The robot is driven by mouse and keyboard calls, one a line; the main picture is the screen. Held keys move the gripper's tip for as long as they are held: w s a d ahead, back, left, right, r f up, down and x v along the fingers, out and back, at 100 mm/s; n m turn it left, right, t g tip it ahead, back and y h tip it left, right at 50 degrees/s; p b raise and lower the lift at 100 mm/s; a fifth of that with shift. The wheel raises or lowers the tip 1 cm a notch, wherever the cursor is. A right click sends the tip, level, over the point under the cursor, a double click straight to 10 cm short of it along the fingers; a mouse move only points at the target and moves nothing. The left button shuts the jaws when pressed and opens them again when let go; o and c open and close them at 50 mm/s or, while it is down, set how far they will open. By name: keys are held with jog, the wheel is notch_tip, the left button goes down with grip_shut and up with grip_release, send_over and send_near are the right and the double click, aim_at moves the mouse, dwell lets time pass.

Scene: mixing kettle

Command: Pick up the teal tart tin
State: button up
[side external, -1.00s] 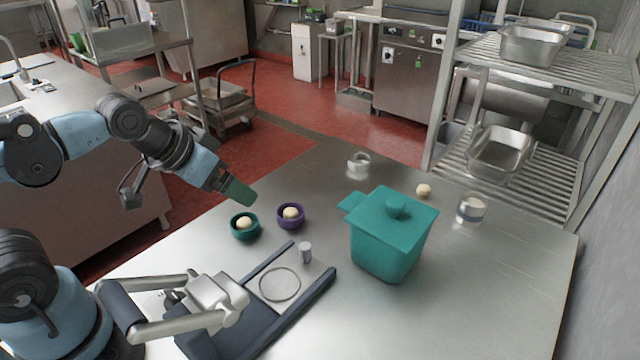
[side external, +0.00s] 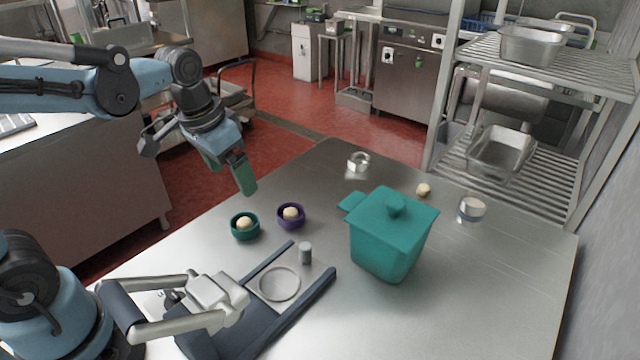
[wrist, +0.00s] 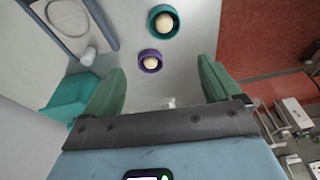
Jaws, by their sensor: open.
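The teal tart tin (side external: 245,233) sits on the steel table with a pale dough ball (side external: 244,223) in it. It also shows near the top of the wrist view (wrist: 153,33), beyond my fingertips. My gripper (side external: 228,178) is open and empty, in the air above and behind the tin in the side view. In the wrist view its two green fingers (wrist: 160,82) are spread wide, with nothing between their tips.
A purple tin (side external: 291,222) with a dough ball stands right beside the teal tin. A teal lidded pot (side external: 388,250), a dark-railed frame (side external: 300,303) and a small grey cylinder (side external: 305,252) stand nearby. A loose ball (side external: 423,190) and jar (side external: 471,208) are farther right.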

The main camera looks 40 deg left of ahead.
aim_at(244, 220)
jog(key=shift+w+a+f+m+g, duration=0.1)
jog(key=shift+w+a+f+g, duration=0.25)
jog(key=shift+f, duration=1.9)
jog(key=shift+w+a+f+m+g, duration=0.25)
jog(key=shift+f+g, duration=0.35)
jog(key=shift+f, duration=1.65)
jog(key=shift+w+a+f+n+g, duration=0.15)
jog(key=shift+w+f+g, duration=0.3)
jog(key=shift+f, duration=1.8)
jog(key=c, duration=1.1)
